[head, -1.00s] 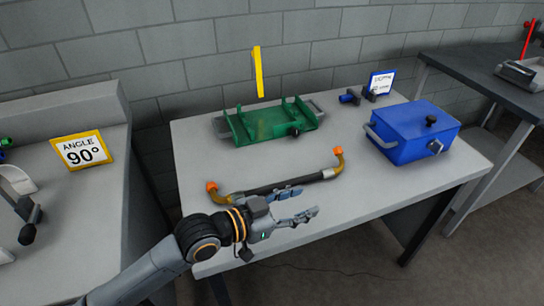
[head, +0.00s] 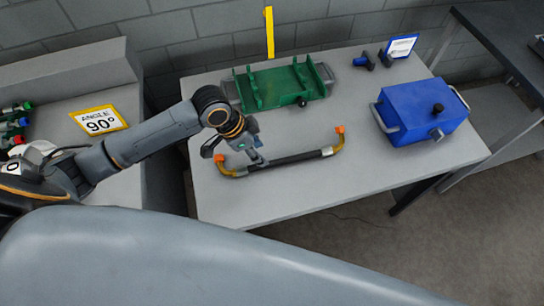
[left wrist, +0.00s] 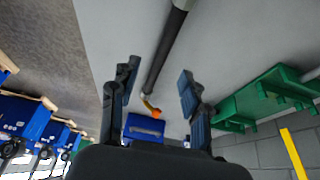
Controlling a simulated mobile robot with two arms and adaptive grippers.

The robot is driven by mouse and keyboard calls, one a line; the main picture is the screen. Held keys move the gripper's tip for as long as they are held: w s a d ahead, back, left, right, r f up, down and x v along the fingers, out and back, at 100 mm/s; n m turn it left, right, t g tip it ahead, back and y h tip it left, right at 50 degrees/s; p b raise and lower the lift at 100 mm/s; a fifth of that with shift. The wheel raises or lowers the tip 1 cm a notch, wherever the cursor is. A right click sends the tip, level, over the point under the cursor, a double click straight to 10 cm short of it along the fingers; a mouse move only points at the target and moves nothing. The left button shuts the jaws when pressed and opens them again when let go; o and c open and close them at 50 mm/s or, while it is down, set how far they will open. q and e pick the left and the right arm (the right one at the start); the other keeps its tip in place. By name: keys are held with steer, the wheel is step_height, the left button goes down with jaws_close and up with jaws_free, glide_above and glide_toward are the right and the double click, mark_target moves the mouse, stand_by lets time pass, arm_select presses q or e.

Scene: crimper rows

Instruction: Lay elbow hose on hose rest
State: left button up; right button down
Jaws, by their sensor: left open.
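The elbow hose (head: 290,160) lies on the grey table (head: 340,195), a dark straight hose with brass elbows and orange caps at both ends. My left gripper (head: 258,156) is open above its left part and hides some of it. In the left wrist view, the dark hose (left wrist: 168,50) runs between the spread fingers of the left gripper (left wrist: 157,84), with no clear contact. A green cradle with upright plates (head: 278,86) stands behind the hose; it also shows in the left wrist view (left wrist: 262,98). No label marks it as the hose rest. My right gripper is out of view.
A blue box with side handles (head: 420,108) stands at the right. Small blue and black parts (head: 372,60) and a blue-framed sign (head: 401,46) are at the back. A yellow upright strip (head: 269,32) rises behind the cradle. The table front is clear. A sign reads "ANGLE 90°" (head: 99,121) at left.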

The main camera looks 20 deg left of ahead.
mark_target(271, 162)
arm_select(q)
steer(key=x, duration=0.4)
steer(key=shift+w+a, duration=0.15)
steer(key=shift+w, duration=0.2)
steer(key=shift+a+p+x, duration=0.2)
steer(key=shift+p+x, duration=0.4)
steer(key=shift+x, duration=2.05)
steer(key=shift+s+f, duration=0.1)
steer(key=shift+s, duration=0.05)
steer(key=shift+c, duration=0.4)
jaws_close()
